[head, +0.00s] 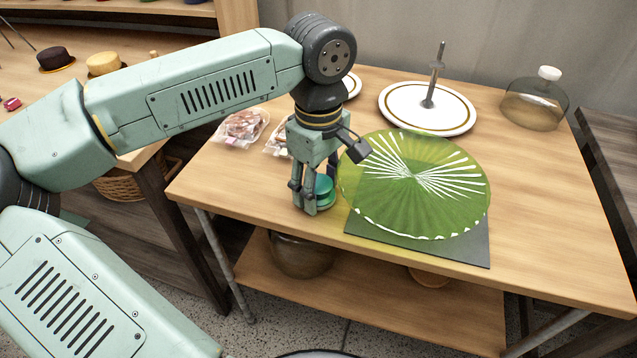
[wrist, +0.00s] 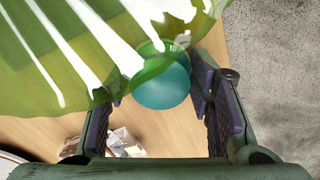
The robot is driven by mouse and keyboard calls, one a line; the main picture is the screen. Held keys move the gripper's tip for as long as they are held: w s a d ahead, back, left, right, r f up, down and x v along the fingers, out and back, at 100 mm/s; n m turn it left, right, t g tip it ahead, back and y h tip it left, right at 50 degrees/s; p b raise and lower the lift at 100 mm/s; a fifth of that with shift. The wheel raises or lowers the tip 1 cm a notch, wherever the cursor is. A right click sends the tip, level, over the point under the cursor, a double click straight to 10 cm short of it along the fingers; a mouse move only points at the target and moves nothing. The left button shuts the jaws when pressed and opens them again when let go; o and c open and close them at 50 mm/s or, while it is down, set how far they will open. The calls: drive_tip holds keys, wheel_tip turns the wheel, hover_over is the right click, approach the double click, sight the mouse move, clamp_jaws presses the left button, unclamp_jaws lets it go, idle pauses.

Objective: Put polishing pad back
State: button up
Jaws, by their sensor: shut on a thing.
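The polishing pad appears to be the small round teal piece (head: 324,188) between my gripper's fingers, low over the left part of the table. My gripper (head: 311,197) points down and is shut on it. In the wrist view, the teal piece (wrist: 162,88) sits between the two dark fingers, and its upper part is behind a green, white-striped edge. Whether its underside touches the table is hidden.
Clear bags (head: 240,126) lie behind left. The right front is clear.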

sight(319, 183)
drive_tip(key=shift+f, duration=0.15)
drive_tip(key=shift+f, duration=0.2)
drive_tip(key=o, duration=1.1)
drive_tip(key=shift+r, duration=0.1)
wheel_tip(319, 183, up, 12)
drive_tip(key=shift+r, duration=0.15)
drive_tip(key=shift+d, duration=0.1)
